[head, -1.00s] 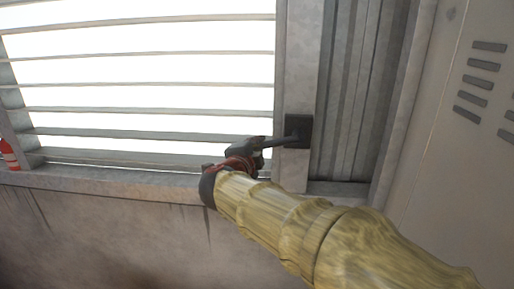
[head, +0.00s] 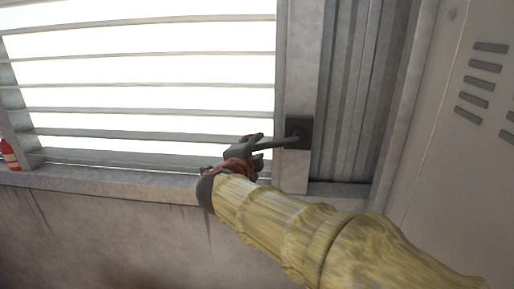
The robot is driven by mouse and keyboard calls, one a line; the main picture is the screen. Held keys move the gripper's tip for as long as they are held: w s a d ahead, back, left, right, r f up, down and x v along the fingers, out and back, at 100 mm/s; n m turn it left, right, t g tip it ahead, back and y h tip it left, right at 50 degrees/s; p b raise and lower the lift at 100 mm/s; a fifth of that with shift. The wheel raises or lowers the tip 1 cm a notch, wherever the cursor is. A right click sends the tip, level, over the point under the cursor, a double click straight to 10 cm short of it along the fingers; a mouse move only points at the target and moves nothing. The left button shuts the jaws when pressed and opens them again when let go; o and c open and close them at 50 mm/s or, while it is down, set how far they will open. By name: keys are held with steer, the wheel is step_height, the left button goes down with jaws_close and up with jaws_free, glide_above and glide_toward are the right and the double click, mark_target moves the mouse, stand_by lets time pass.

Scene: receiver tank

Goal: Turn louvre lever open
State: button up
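Whether the fingers touch or grip the lever cannot be made out. The louvre window (head: 140,84) has several near-horizontal slats with bright gaps between them.
A grey sill (head: 110,183) runs under the window, close below my gripper. A red bottle or extinguisher (head: 9,155) stands at the far left. A pale vented panel (head: 450,120) is on the right. The wall below the sill is bare.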

steer(key=v, duration=1.1)
